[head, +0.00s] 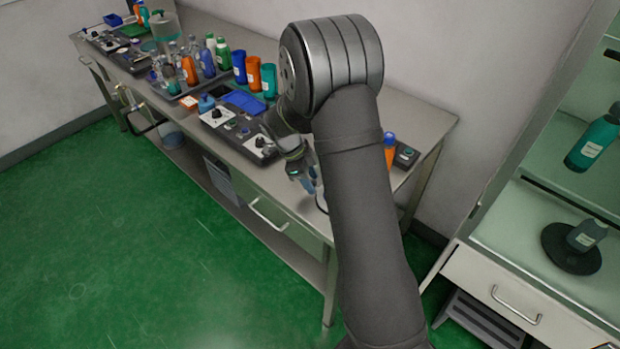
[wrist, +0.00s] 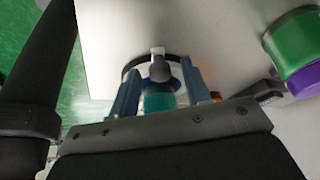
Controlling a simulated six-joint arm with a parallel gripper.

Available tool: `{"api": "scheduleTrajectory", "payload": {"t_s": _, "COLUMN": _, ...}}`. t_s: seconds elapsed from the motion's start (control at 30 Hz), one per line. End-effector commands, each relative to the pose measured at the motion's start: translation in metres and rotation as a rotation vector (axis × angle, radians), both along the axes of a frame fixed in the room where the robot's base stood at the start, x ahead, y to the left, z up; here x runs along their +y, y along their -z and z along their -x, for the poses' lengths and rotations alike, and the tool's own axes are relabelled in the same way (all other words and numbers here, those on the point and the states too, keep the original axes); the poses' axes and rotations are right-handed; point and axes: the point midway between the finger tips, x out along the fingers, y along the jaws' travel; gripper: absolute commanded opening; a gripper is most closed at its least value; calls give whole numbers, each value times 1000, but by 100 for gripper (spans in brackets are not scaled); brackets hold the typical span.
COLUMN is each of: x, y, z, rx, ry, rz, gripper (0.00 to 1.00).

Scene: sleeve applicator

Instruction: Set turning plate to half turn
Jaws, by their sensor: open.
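My gripper (head: 303,178) hangs over the front edge of the long bench in the head view, its jaws open. In the wrist view my gripper's two blue-grey fingers (wrist: 158,88) stand apart on either side of a teal and purple-blue piece (wrist: 158,98) with a grey cap-like top. A dark ring or disc edge (wrist: 130,66) shows behind it on a pale surface. I cannot tell whether the fingers touch the piece. No turn marking is readable.
The bench holds a control panel with knobs (head: 216,114), several bottles (head: 254,75) and a small button box (head: 405,155). A green and purple cylinder (wrist: 297,48) is at right in the wrist view. The green floor is clear.

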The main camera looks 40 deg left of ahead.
Motion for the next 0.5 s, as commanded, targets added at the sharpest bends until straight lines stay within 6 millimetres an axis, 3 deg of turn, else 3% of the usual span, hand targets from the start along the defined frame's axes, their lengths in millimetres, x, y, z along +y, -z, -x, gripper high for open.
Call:
{"api": "scheduleTrajectory", "payload": {"t_s": 0.1, "x": 0, "y": 0, "z": 0, "rx": 0, "ry": 0, "rz": 0, "gripper": 40}}
{"api": "scheduleTrajectory", "payload": {"t_s": 0.3, "x": 0, "y": 0, "z": 0, "rx": 0, "ry": 0, "rz": 0, "gripper": 1}}
{"api": "scheduleTrajectory", "payload": {"t_s": 0.5, "x": 0, "y": 0, "z": 0, "rx": 0, "ry": -1, "rz": 0, "gripper": 0}}
